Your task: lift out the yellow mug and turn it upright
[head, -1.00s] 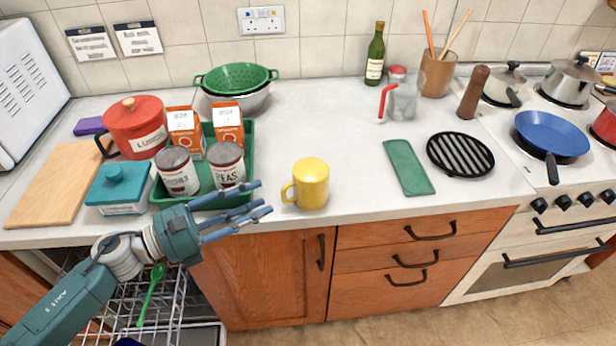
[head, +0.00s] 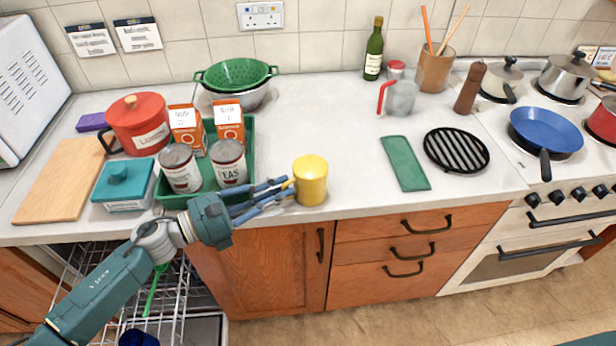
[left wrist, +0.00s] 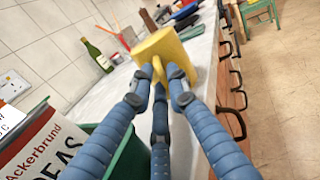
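The yellow mug (head: 311,182) stands on the worktop near its front edge. Its upper face shows plain yellow with no opening visible, and its handle points left towards my left gripper. My left gripper (head: 288,185) reaches in low from the left, its blue fingers drawn together at the handle. In the left wrist view the fingertips (left wrist: 157,76) are on both sides of the handle of the mug (left wrist: 170,48), shut on it. The fingers partly hide the handle. My right gripper is out of view.
Left of the mug is a green tray (head: 247,150) with cans and cartons. A teal lidded dish (head: 124,187) and a wooden board (head: 55,190) lie further left. An open dishwasher rack (head: 190,285) is below. Counter right of the mug is clear up to a green mat (head: 405,163).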

